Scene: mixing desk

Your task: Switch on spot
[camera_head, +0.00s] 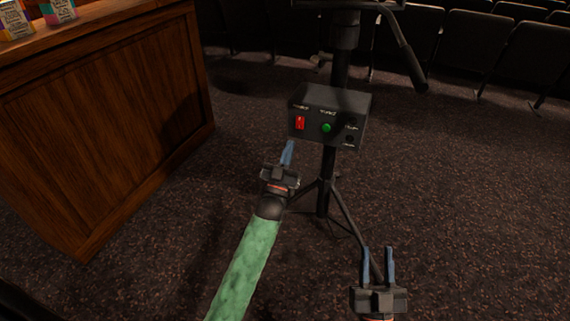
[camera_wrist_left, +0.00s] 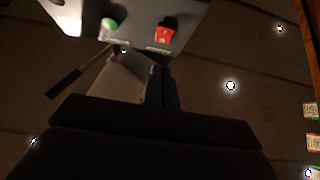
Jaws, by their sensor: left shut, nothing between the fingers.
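The spot's black control box (camera_head: 312,124) is mounted on a dark tripod stand. Its front carries a red rocker switch (camera_head: 300,123) on the left and a round green button (camera_head: 326,128) to its right. My left gripper (camera_head: 290,143) is shut and empty, its blue fingertips just below and left of the box, near the red switch. In the left wrist view the red switch (camera_wrist_left: 165,33) and green button (camera_wrist_left: 110,24) show beyond the shut fingers (camera_wrist_left: 160,70). I cannot tell whether the fingertips touch the box. My right gripper (camera_head: 377,249) is open and empty at the lower right.
A wooden desk (camera_head: 110,130) stands at the left with small colourful boxes (camera_head: 58,10) on top. The tripod legs (camera_head: 345,215) spread below the box. Rows of dark seats (camera_head: 530,50) stand behind. The carpet at the right is clear.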

